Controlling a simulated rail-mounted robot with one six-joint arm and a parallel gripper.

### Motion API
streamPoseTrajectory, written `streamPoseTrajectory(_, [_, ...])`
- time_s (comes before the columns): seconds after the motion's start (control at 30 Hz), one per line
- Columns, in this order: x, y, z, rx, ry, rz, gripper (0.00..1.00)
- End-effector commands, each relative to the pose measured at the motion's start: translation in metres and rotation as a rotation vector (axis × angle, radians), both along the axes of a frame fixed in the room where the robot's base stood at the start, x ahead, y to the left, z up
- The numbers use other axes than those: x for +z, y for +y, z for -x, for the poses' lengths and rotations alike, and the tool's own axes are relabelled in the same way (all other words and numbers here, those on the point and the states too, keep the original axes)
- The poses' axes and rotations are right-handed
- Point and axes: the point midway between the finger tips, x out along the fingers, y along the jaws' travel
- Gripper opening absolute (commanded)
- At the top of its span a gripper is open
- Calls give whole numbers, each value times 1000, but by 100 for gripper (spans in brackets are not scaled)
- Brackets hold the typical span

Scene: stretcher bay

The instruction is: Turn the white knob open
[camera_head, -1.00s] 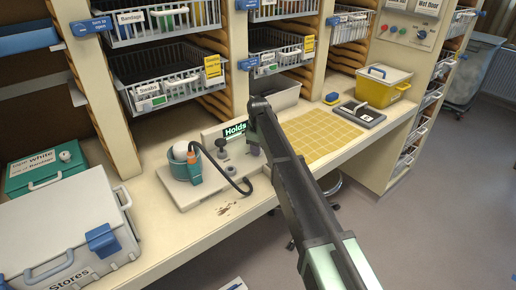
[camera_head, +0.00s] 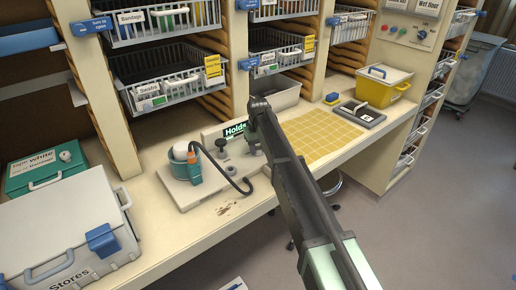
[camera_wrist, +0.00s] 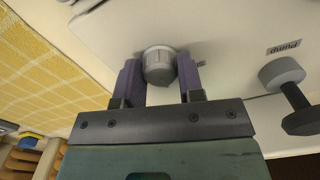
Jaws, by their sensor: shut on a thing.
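A pale grey-white round knob (camera_wrist: 159,65) stands on the white panel in the wrist view. My gripper (camera_wrist: 159,78) has its two purple fingers on either side of this knob and is shut on it. In the head view my gripper (camera_head: 255,148) is at the right part of the white pump unit (camera_head: 190,194), mostly hidden by my own dark arm, and the held knob cannot be made out there.
A dark-stemmed grey knob (camera_wrist: 283,75) stands near the Pump label (camera_wrist: 284,48). A yellow grid mat (camera_head: 320,137) lies right. A Stores box (camera_head: 70,235) stands front left.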

Motion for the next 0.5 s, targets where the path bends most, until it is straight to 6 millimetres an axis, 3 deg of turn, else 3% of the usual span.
streamPoseTrajectory(0.5, [0, 1, 0, -485, 0, 0, 12])
